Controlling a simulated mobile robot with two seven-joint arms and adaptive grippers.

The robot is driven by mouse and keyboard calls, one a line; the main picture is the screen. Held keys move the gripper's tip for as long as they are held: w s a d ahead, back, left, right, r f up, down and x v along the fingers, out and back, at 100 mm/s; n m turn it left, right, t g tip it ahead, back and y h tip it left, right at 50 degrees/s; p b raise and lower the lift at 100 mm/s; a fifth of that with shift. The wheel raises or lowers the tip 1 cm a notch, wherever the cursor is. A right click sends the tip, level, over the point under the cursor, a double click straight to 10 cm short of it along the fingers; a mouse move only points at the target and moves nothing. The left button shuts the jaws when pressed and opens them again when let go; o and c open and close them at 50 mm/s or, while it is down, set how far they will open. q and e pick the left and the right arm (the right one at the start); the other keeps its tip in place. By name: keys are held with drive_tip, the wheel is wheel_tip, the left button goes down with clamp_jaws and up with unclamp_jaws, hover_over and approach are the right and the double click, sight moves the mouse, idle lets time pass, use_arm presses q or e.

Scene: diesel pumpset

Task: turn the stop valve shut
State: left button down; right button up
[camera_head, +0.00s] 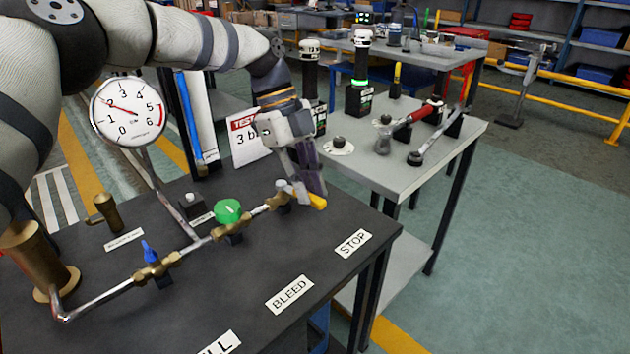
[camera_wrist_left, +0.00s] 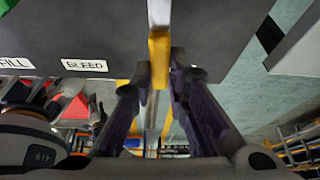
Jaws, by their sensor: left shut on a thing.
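The stop valve is at the right end of the pipe on the dark bench, and its yellow lever (camera_head: 318,201) points to the lower right in the head view. My left gripper (camera_head: 307,188) reaches down from above and is shut on this lever. In the left wrist view the yellow lever (camera_wrist_left: 159,48) lies between the two fingers of the left gripper (camera_wrist_left: 157,82). The fingers hide part of the lever and valve body in the head view. My right gripper is in neither view.
On the same pipe are a green knob (camera_head: 229,211) and a blue-handled valve (camera_head: 150,252). A pressure gauge (camera_head: 128,111) reads about 2 on a slanted stem. The STOP label (camera_head: 353,243) and BLEED label (camera_head: 289,294) lie on clear bench top. A grey table (camera_head: 440,140) stands behind.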

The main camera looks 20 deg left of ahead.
sight(287, 189)
use_arm(q)
drive_tip(key=shift+s+a+f+m, duration=0.15)
drive_tip(key=shift+s+m, duration=0.15)
drive_tip(key=shift+m, duration=0.1)
drive_tip(key=shift+s, duration=0.1)
drive_tip(key=c, duration=1.6)
unclamp_jaws()
drive_tip(key=shift+o, duration=0.2)
drive_tip(key=v, duration=1.2)
drive_tip(key=shift+w, duration=0.25)
